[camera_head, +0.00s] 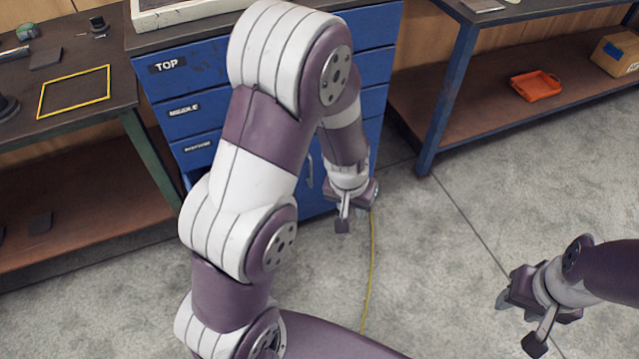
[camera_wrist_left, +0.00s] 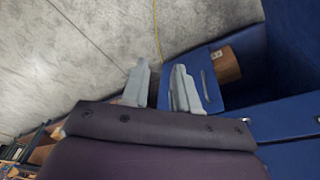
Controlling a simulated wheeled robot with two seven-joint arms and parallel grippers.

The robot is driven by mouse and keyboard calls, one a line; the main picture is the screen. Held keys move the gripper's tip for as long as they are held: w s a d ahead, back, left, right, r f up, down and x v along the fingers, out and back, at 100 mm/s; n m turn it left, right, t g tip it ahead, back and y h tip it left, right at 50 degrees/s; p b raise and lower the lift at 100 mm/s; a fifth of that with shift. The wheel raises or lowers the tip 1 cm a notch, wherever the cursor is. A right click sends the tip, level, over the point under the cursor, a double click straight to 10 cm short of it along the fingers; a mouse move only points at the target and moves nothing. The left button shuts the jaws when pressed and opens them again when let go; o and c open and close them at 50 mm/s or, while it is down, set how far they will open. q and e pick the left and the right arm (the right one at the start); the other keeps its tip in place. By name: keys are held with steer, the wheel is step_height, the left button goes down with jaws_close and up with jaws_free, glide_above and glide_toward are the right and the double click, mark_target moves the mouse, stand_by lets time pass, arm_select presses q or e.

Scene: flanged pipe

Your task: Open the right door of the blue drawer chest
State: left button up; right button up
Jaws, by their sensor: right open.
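The blue drawer chest (camera_head: 182,88) stands behind my left arm in the head view. Its left drawers carry the labels TOP, MIDDLE and a blurred third one. A vertical handle (camera_head: 309,170) shows low on its front. My left arm hides much of the front, including most of the right side. My left gripper (camera_head: 350,212) is low in front of the chest, open and empty. In the left wrist view its fingers (camera_wrist_left: 160,90) are apart, near a blue panel with a handle (camera_wrist_left: 204,86); contact cannot be told. My right gripper (camera_head: 522,318) is open and empty over the floor, right.
In the left wrist view a brown object (camera_wrist_left: 226,66) shows beside the blue panel, seemingly inside a compartment. A workbench (camera_head: 95,120) stands left of the chest. A yellow cable (camera_head: 370,270) crosses the otherwise clear floor.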

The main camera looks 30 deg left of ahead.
arm_select(q)
steer(key=w+a+f+n+t+y+b, duration=0.2)
steer(key=w+f+b, duration=0.5)
steer(key=f, duration=0.5)
steer(key=w+a+f+n+t+y+b, duration=0.25)
steer(key=w+f+b, duration=0.5)
steer(key=f, duration=0.45)
steer(key=w+a+f+n+t+y+b, duration=0.1)
steer(key=w+f+n+t+y+b, duration=0.15)
steer(key=w+f+b, duration=0.75)
steer(key=s+a+r+n+y, duration=0.3)
steer(key=s+a+n+y, duration=0.15)
steer(key=a+y, duration=0.4)
steer(key=shift+y, duration=0.45)
steer(key=b+x, duration=0.4)
steer(key=x, duration=0.8)
steer(key=shift+d+f, duration=0.1)
steer(key=shift+f, duration=0.05)
steer(key=shift+c, duration=0.3)
